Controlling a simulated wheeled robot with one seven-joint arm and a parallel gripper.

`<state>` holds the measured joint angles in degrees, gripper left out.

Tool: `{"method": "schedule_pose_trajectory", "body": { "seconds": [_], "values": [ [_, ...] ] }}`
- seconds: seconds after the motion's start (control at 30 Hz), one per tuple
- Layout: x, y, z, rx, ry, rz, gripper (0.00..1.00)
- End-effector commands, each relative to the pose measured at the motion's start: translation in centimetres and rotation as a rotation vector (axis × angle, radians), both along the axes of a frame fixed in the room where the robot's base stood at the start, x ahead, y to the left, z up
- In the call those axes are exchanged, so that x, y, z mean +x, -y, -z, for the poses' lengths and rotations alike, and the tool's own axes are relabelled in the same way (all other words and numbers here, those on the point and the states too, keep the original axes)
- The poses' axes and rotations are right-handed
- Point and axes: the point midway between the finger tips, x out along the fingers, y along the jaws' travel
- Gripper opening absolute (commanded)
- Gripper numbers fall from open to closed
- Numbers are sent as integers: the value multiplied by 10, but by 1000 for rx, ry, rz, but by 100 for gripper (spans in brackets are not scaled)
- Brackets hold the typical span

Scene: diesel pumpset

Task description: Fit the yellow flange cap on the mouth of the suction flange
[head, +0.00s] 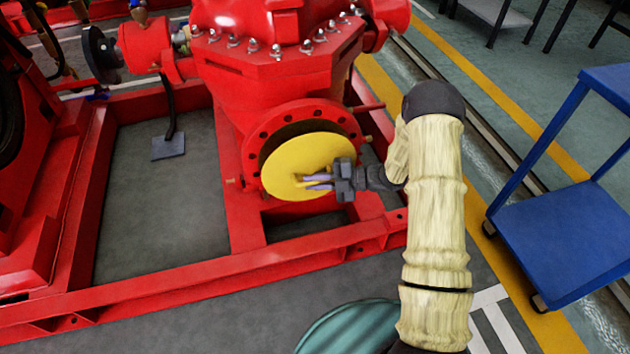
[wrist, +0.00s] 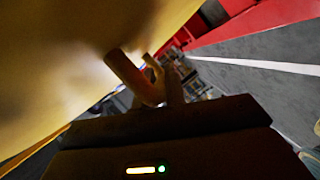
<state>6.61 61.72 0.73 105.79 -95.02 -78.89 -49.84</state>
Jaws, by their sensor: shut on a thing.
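The yellow flange cap (head: 290,160) is a round disc held in front of the red suction flange (head: 298,111), a ring with bolt holes low on the red pump body. The cap covers the lower part of the mouth; a dark gap shows above it, and it looks tilted and off-centre to the lower right. Whether it touches the flange I cannot tell. My gripper (head: 322,182) is shut on the cap's handle, at the cap's right side. In the wrist view the cap (wrist: 70,50) fills the upper left, with its handle (wrist: 133,76) near the jaws.
The red skid frame's front rail (head: 200,281) runs below the flange. A blue cart (head: 570,230) stands at the right. A round green object (head: 345,328) shows at the bottom. Grey floor lies in front of the frame and between cart and skid.

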Motion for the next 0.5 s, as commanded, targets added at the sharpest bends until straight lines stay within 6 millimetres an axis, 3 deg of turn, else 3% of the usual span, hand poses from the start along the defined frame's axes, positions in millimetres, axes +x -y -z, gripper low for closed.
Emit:
{"method": "schedule_pose_trajectory", "body": {
  "seconds": [0.5],
  "values": [
    [8,-2,0,1,1,-1,0]
  ]
}}
